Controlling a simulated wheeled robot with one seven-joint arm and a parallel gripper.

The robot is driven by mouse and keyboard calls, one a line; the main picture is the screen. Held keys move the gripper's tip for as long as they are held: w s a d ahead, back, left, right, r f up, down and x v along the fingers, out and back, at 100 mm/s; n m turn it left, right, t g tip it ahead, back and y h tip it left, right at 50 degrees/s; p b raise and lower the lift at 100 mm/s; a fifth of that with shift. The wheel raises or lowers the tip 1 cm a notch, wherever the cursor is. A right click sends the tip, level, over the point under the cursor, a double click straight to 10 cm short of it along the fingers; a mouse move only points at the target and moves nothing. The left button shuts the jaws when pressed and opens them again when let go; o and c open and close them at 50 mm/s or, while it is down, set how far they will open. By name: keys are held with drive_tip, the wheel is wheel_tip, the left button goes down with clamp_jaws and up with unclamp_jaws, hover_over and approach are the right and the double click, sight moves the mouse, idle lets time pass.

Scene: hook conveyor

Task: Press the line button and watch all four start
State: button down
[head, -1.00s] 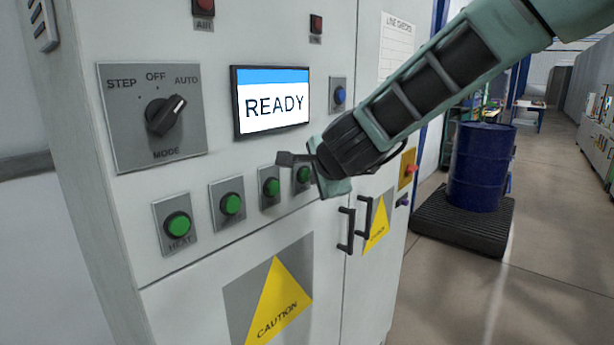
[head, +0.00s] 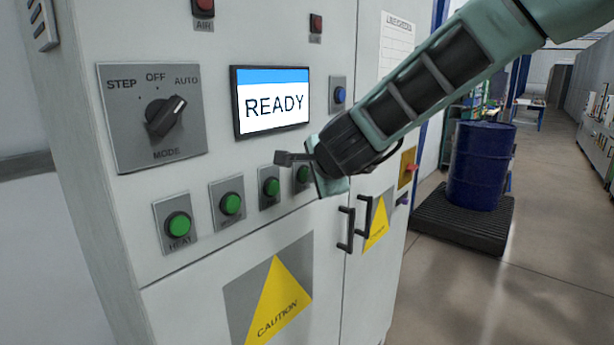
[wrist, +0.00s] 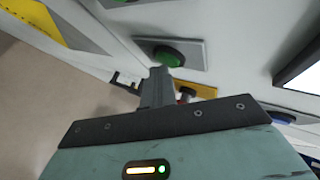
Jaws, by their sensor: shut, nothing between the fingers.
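A row of green buttons runs along the grey cabinet front: HEAT (head: 179,226), a second (head: 231,204), a third (head: 271,187) and a fourth (head: 303,174). The labels on the last three are too small or hidden, so I cannot tell which is the line button. My gripper (head: 284,158) is shut and empty, in front of the panel near the third and fourth buttons, partly covering the fourth's plate. In the wrist view, the closed fingers (wrist: 158,85) point at a green button (wrist: 167,56); contact cannot be told. The screen (head: 272,101) reads READY.
The mode knob (head: 165,115) sits left of the screen, and a blue button (head: 339,95) right of it. Black door handles (head: 346,230) stick out below my gripper. A red button on a yellow plate (head: 408,168) and a blue drum (head: 481,168) are farther right.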

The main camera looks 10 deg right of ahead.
drive_tip(key=shift+s+d, duration=0.4)
drive_tip(key=shift+s, duration=0.2)
drive_tip(key=s+d+b, duration=0.1)
drive_tip(key=s, duration=0.1)
drive_tip(key=s+d, duration=0.2)
drive_tip(key=shift+b, duration=0.4)
idle(0.5)
drive_tip(key=s+a+f+n+g+y+b, duration=0.2)
drive_tip(key=s+a+f+n+g, duration=0.1)
drive_tip(key=s+a+f+n, duration=0.4)
drive_tip(key=s+a+f+n+g+y+b, duration=0.1)
drive_tip(key=s+a+f+n+g+y, duration=0.1)
drive_tip(key=s+a+f+n+g, duration=0.45)
drive_tip(key=s+d+f+n+g+h+b, duration=0.1)
drive_tip(key=s+d+f+n+h, duration=0.1)
drive_tip(key=s+n, duration=0.3)
drive_tip(key=s+d+f+n+g+h+b, duration=0.1)
drive_tip(key=s+d+f+n, duration=0.2)
drive_tip(key=s, duration=1)
drive_tip(key=shift+d+f+n+h, duration=0.4)
drive_tip(key=shift+d+n, duration=0.45)
drive_tip(key=shift+n, duration=0.4)
